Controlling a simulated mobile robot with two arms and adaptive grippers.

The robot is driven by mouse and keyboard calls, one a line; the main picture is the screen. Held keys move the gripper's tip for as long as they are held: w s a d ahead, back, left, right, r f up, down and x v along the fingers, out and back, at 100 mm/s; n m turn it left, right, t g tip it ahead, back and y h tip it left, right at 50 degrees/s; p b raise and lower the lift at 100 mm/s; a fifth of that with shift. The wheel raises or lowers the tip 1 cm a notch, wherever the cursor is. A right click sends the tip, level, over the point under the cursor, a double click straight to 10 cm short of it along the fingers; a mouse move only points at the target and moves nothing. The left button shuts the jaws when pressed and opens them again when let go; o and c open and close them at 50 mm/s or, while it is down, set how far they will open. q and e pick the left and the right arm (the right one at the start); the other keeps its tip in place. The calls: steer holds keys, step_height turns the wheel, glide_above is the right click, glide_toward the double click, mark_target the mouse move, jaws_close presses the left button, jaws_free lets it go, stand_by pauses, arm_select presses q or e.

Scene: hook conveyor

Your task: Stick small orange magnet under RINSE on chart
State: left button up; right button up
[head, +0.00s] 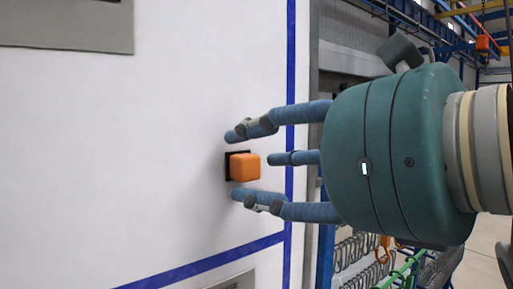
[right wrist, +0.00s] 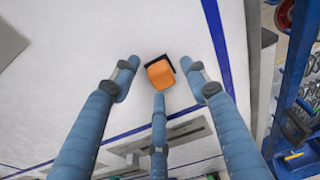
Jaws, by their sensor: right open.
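The small orange magnet (head: 245,167) sits on the white chart (head: 130,140), left of a vertical blue line, with a black backing between it and the chart. It also shows in the right wrist view (right wrist: 160,73). My right gripper (head: 246,164) is open, with fingers above and below the magnet and a third finger pointing at it from the right. I see no finger clearly closed on the magnet. No RINSE lettering is readable. My left gripper is out of view.
Grey plates lie on the chart at upper left (head: 70,27) and near the bottom (head: 235,281). Blue lines border this area. Right of the chart are a blue post, metal hooks (head: 350,248) and a green rail (head: 400,272).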

steer(key=shift+w+a+f, duration=0.15)
steer(key=shift+w+a, duration=0.15)
steer(key=shift+w, duration=0.1)
steer(key=c, duration=1)
steer(key=shift+o, duration=0.9)
steer(key=shift+c, duration=0.5)
steer(key=shift+s+d, duration=0.1)
steer(key=shift+d, duration=0.05)
steer(key=shift+c, duration=0.2)
